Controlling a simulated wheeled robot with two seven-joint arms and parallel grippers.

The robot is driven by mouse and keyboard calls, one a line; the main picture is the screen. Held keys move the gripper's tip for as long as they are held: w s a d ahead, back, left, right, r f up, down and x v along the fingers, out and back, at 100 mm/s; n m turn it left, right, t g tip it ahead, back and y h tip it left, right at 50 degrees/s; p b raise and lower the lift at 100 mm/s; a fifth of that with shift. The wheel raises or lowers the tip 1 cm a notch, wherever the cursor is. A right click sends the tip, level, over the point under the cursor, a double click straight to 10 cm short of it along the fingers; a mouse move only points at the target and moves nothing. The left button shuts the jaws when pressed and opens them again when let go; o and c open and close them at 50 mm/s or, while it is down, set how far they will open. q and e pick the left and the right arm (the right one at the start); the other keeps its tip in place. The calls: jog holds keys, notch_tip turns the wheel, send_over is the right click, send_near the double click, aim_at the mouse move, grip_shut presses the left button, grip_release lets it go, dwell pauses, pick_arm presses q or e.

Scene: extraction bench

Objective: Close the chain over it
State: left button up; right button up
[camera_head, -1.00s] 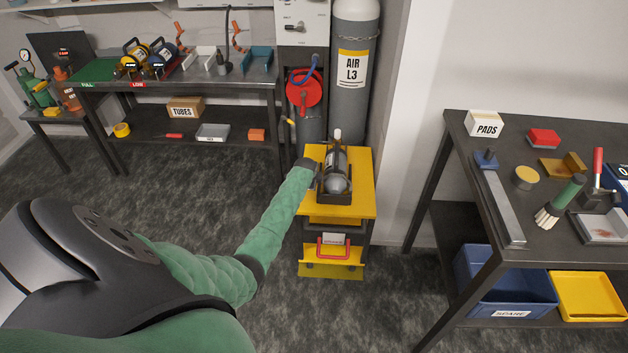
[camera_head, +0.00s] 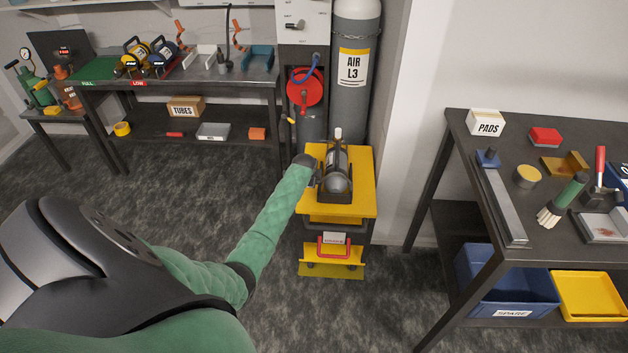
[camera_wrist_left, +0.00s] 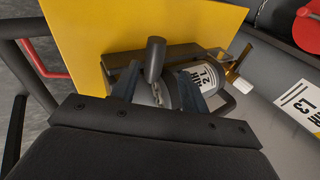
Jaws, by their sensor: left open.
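A small dark grey bottle (camera_head: 336,177) lies in a dark cradle (camera_head: 336,197) on top of the yellow cart (camera_head: 362,180). In the left wrist view the bottle's white label (camera_wrist_left: 203,76) and brass valve (camera_wrist_left: 234,74) show. My left gripper (camera_head: 316,180) is at the bottle's left side. In the left wrist view its open fingers (camera_wrist_left: 158,80) stand either side of a dark upright post (camera_wrist_left: 154,58) and the bottle's rounded end; I cannot tell if they touch. A chain (camera_head: 357,36) runs across the top of the tall AIR L3 cylinder (camera_head: 353,90). My right gripper is out of view.
A red hose reel (camera_head: 305,86) hangs behind the cart. A dark bench (camera_head: 460,150) with tools and a PADS box (camera_head: 485,122) stands at right. Another bench (camera_head: 225,80) stands at back left. The floor in front is clear.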

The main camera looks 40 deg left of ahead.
pick_arm(q)
jog(key=v, duration=0.4)
jog(key=shift+s+r+b, duration=0.15)
jog(key=shift+r+b, duration=0.15)
jog(key=shift+b, duration=0.1)
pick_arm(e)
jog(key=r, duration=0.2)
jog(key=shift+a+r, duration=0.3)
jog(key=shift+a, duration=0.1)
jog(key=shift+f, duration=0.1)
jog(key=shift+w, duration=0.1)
